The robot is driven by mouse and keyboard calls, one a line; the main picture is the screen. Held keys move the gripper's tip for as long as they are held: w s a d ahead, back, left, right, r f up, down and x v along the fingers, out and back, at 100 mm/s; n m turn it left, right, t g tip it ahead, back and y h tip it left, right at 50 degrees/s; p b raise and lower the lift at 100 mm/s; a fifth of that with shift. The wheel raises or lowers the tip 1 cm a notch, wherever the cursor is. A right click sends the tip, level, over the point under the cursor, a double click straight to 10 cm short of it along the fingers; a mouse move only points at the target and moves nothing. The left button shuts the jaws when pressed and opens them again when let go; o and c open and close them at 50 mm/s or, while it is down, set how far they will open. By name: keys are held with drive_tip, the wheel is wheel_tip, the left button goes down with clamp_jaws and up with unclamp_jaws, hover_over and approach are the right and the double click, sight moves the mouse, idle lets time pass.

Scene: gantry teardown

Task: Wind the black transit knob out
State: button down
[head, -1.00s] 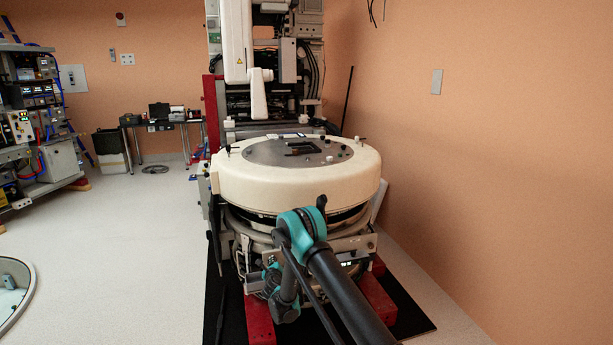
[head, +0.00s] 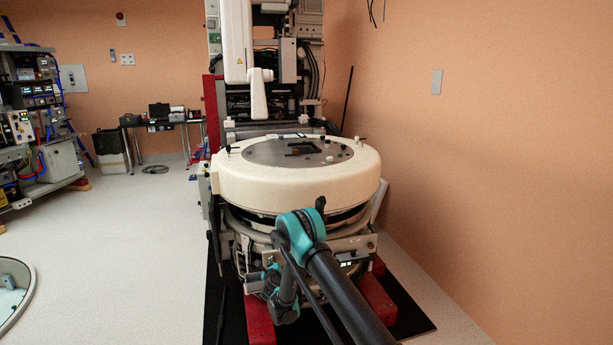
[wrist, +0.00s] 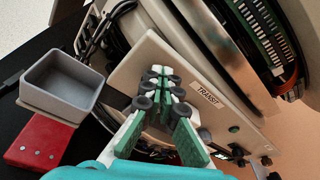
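In the wrist view, a pale panel (wrist: 150,57) carries a label reading TRANSIT (wrist: 207,91). My gripper (wrist: 160,80) reaches in front of this panel, just left of the label. Its green-padded fingers run close together at their far ends. I cannot make out the black transit knob; the fingers cover that part of the panel. Whether they close on anything does not show. In the head view, my arm and teal joints stand in front of the cream round gantry unit (head: 290,187), and my gripper is hidden behind them.
A grey open bin (wrist: 62,82) is left of the panel, beside a red block (wrist: 38,143). Black cables (wrist: 95,30) hang near the panel's upper left edge. Red beams (head: 258,320) support the unit. Open floor (head: 130,250) lies to the left.

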drive_tip(key=shift+a+f, duration=0.1)
drive_tip(key=shift+f, duration=0.05)
drive_tip(key=shift+s+a+f, duration=0.1)
drive_tip(key=shift+a+f, duration=0.05)
drive_tip(key=shift+a, duration=0.15)
drive_tip(key=shift+a+f, duration=0.15)
drive_tip(key=shift+a, duration=0.15)
drive_tip(key=shift+s+a+r, duration=0.1)
drive_tip(key=shift+a+r, duration=0.05)
drive_tip(key=shift+r, duration=0.15)
